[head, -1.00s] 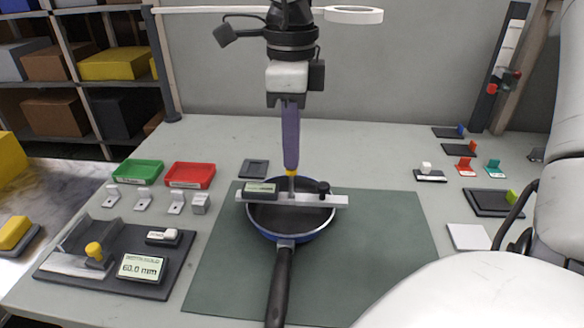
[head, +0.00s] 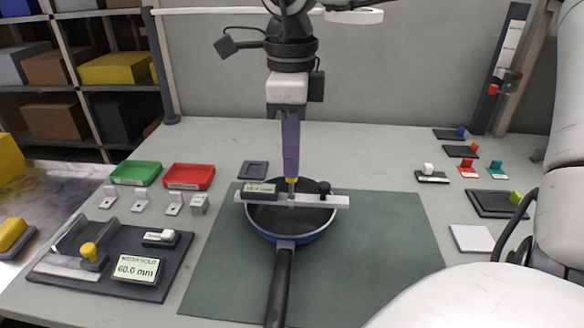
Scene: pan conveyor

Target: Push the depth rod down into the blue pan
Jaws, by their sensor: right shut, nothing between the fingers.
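The blue pan (head: 322,236) sits on the green mat with its black handle (head: 280,285) toward me. A grey gauge bar (head: 330,201) lies across its rim, with a small display (head: 260,189) and a black knob (head: 324,188). My left gripper is not in view.
A dark fixture with a display reading 60.0 mm (head: 137,268) stands at the left. Green (head: 136,173) and red (head: 188,177) trays and several small metal blocks are behind it. Small coloured items and dark plates stand at the right. The green mat (head: 390,260) is clear around the pan.

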